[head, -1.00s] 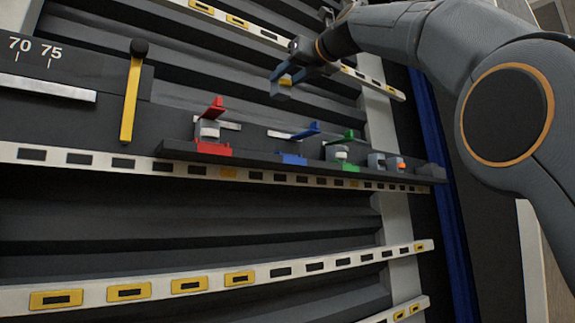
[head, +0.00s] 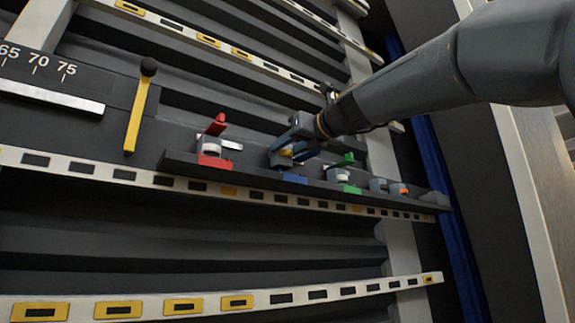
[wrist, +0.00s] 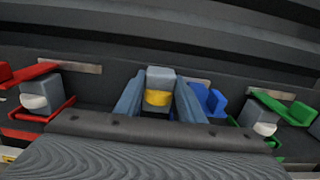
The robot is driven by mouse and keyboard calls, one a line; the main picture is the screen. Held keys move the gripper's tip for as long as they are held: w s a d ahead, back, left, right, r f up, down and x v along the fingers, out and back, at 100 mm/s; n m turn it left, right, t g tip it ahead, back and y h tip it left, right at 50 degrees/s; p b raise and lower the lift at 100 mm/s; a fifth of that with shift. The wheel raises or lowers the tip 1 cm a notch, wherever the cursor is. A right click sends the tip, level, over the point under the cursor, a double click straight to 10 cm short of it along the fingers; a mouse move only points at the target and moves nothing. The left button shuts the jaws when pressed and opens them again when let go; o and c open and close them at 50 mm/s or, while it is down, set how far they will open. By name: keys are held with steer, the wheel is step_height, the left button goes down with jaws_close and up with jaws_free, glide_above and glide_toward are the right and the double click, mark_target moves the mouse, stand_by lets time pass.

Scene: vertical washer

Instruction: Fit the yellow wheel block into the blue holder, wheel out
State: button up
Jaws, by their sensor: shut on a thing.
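The yellow wheel block (wrist: 160,80) is a grey block with a yellow wheel. In the wrist view it sits between the two fingers of my gripper (wrist: 157,102), which is shut on it, with the wheel facing the camera. In the head view my gripper (head: 286,152) is low over the shelf, just above the blue holder's front (head: 294,177); a bit of yellow shows between the fingers. In the wrist view the blue holder (wrist: 214,101) shows just right of the right finger, which hides part of it. I cannot tell whether the block touches the holder.
A red holder (head: 215,161) with a white-wheeled block stands to the left. A green holder (head: 350,187) with another white-wheeled block stands close on the right. Farther right on the shelf (head: 250,184) is a grey block with an orange wheel (head: 398,189). A yellow lever (head: 137,115) is far left.

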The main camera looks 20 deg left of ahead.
mark_target(286, 160)
steer(key=shift+f+b, duration=0.4)
steer(key=shift+f, duration=1.25)
steer(key=o, duration=1.1)
steer(key=shift+f, duration=0.1)
steer(key=b+v, duration=0.3)
steer(key=v, duration=0.9)
